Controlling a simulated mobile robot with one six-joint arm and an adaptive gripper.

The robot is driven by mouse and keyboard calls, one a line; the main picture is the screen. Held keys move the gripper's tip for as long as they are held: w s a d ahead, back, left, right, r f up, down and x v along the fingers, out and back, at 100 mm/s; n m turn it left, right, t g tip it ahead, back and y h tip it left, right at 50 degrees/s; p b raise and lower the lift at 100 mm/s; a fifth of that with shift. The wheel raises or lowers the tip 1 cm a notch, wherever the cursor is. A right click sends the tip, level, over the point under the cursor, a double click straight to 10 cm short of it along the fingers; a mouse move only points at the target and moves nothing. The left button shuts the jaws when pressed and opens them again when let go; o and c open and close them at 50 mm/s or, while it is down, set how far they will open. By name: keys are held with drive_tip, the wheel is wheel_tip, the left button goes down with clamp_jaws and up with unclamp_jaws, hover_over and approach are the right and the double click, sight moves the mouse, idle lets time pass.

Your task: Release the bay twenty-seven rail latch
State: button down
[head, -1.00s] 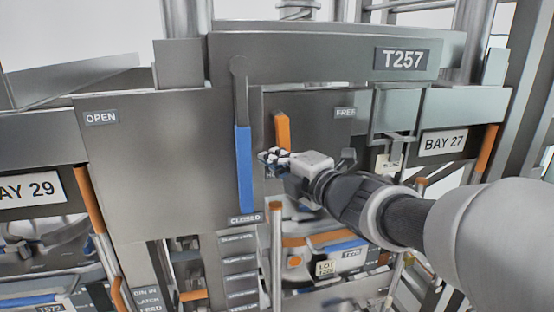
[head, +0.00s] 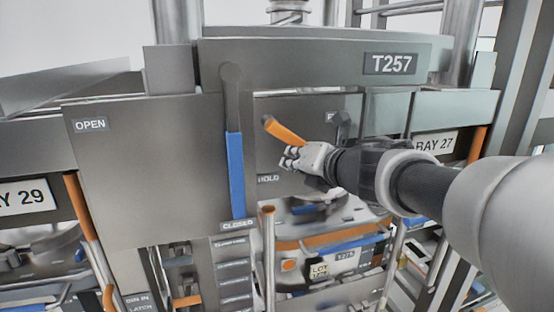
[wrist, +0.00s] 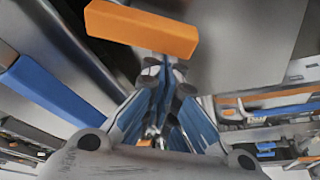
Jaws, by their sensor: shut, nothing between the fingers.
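The orange latch lever (head: 286,132) sits on the grey panel under the T257 sign and slopes down to the right from its upper left end. My gripper (head: 289,158) is shut and empty just under the lever's lower end. In the wrist view the lever (wrist: 140,28) lies across the top, just beyond my closed fingertips (wrist: 165,68). Whether they touch it I cannot tell.
A long blue-handled lever (head: 236,175) hangs down at the CLOSED label (head: 237,224), left of my gripper. An OPEN label (head: 90,125) is further left. The BAY 27 sign (head: 434,144) is behind my arm. A bin with an orange rim (head: 330,243) stands below.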

sight(303, 142)
drive_tip(key=shift+w+d+r+n+h+p, duration=0.2)
drive_tip(key=shift+d+r+n+h+p, duration=0.55)
drive_tip(key=shift+n, duration=0.55)
drive_tip(key=shift+w+d+r+n+h+p, duration=0.2)
drive_tip(key=shift+d+r+n+h+p, duration=0.55)
drive_tip(key=shift+n, duration=0.55)
drive_tip(key=shift+r+t, duration=0.15)
drive_tip(key=shift+t, duration=0.15)
drive_tip(key=shift+r, duration=0.1)
